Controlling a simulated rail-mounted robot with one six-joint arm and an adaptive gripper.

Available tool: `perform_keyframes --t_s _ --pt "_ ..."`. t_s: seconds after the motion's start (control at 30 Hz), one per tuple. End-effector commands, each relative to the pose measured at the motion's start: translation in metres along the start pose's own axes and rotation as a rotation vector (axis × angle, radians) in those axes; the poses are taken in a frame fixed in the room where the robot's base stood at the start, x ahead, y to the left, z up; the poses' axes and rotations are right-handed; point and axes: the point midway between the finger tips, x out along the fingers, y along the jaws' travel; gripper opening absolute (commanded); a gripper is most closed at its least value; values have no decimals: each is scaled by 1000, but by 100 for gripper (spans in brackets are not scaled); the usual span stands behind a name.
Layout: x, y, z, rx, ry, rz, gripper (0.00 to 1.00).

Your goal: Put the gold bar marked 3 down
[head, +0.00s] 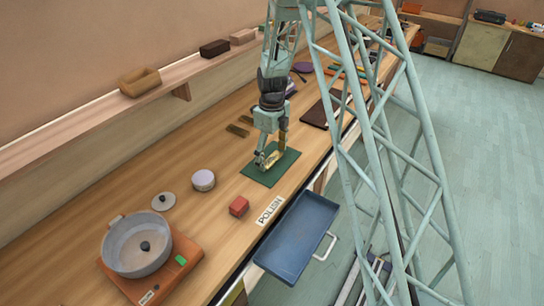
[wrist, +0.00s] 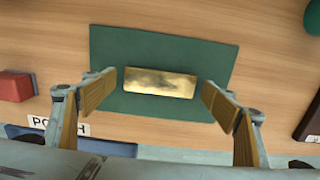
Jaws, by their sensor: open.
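A gold bar (wrist: 160,82) lies on a dark green mat (wrist: 125,40) in the wrist view, near the middle of the mat. I cannot read a number on it. My gripper (wrist: 158,98) is open, with one tan-padded finger on each side of the bar and a gap at both ends. In the head view my gripper (head: 267,163) is low over the green mat (head: 261,179), and the gold bar (head: 275,158) shows partly beside the fingers.
A red block (head: 239,206) and a POLISH label (head: 270,211) are near the mat. A blue tray (head: 297,238) hangs at the bench's front edge. A grey pan (head: 125,255) stands at the near left. Brownish flat pieces (head: 237,130) lie behind the mat.

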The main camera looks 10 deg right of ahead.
Motion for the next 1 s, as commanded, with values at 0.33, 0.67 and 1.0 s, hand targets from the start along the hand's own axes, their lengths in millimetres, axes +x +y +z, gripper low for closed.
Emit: perform_keyframes --t_s 0.33,0.67,1.0 --pt "-19 0 0 0 0 0 79" --pt "-61 -1 1 0 -2 -2 79" --pt "-104 0 0 0 -1 -1 79"
